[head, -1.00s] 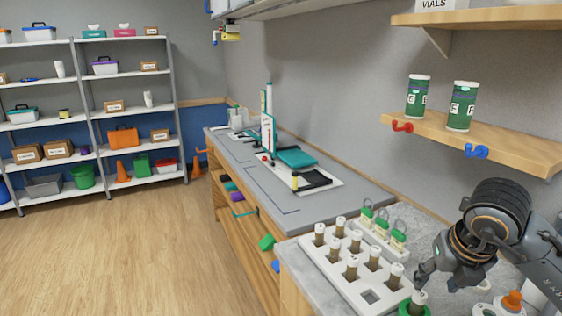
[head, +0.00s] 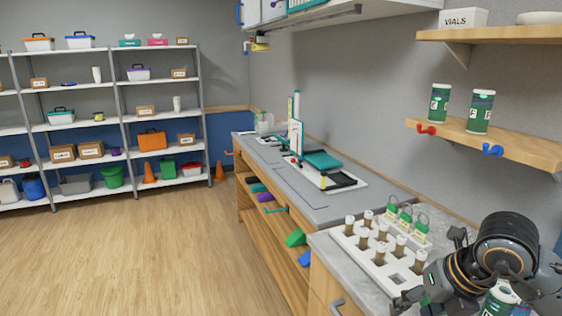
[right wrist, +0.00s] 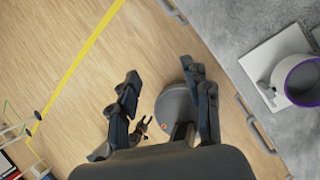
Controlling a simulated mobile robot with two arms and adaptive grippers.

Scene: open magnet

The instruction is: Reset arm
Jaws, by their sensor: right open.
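My right gripper (head: 410,298) is low at the right in the head view, by the counter's front edge. In the right wrist view its two dark fingers (right wrist: 166,92) stand apart with nothing between their tips, above the wooden floor. My right arm bends in from the lower right corner of the head view. My left gripper is not seen in the head view. A small dark claw-like shape shows beyond the fingers in the right wrist view, and I cannot tell what it is.
A white rack (head: 352,242) of brown vials with white caps stands on the grey counter (head: 332,257). Green padlocks (head: 405,218) are behind it. A green-labelled jar (head: 498,302) is close to my arm. Shelving (head: 125,128) stands far left; the floor (head: 130,250) is clear.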

